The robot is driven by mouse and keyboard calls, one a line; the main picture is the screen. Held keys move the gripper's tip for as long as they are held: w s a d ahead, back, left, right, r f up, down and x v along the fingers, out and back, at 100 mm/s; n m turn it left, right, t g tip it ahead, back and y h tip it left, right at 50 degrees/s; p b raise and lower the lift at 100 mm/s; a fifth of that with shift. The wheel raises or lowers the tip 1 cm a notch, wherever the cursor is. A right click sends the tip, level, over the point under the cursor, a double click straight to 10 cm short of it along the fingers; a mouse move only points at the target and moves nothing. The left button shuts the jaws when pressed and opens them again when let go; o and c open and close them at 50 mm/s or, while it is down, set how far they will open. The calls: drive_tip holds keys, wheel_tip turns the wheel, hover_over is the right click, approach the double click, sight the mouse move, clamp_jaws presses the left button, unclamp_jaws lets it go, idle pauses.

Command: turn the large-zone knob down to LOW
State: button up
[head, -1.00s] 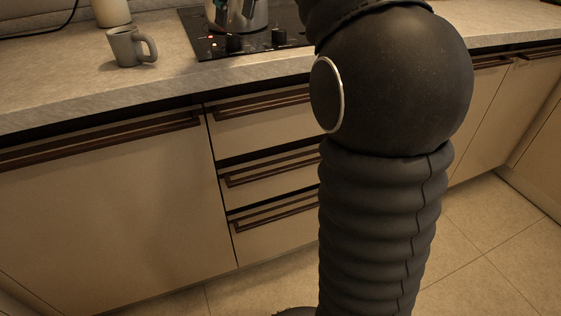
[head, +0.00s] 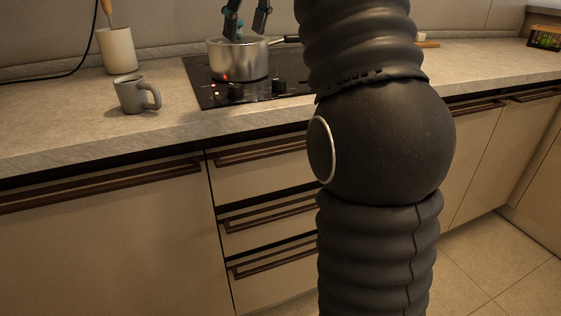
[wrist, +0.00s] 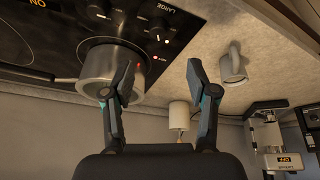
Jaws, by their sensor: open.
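The large-zone knob (wrist: 161,30) is a dark round knob beside the word LARGE in the wrist view. In the head view it is the left knob (head: 235,90) at the hob's front, with small lit lights beside it. Its exact setting is too small to read. My gripper (wrist: 161,78) is open and empty, its fingers apart and clear of the knob. In the head view its fingers (head: 247,22) show at the top edge, above or behind the pot, partly cut off.
A steel pot (head: 238,60) stands on the black hob (head: 205,85) behind the knobs. A second knob (head: 279,88) is to the right. A grey mug (head: 133,95) and a utensil crock (head: 116,50) stand left. A coffee machine (wrist: 268,135) shows in the wrist view.

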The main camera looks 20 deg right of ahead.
drive_tip(key=s+a+f+m, duration=0.1)
drive_tip(key=s+f+m, duration=0.1)
drive_tip(key=s+f, duration=0.8)
drive_tip(key=s+f+m+t+h, duration=0.1)
drive_tip(key=s+f+m, duration=0.1)
drive_tip(key=s+f, duration=0.9)
drive_tip(key=shift+a+f+m+b, duration=0.3)
drive_tip(key=shift+a+f+b, duration=0.05)
drive_tip(key=shift+f, duration=3.85)
drive_tip(key=s+f, duration=0.3)
drive_tip(key=f, duration=0.2)
drive_tip(key=shift+s+f, duration=0.15)
drive_tip(key=shift+f, duration=0.05)
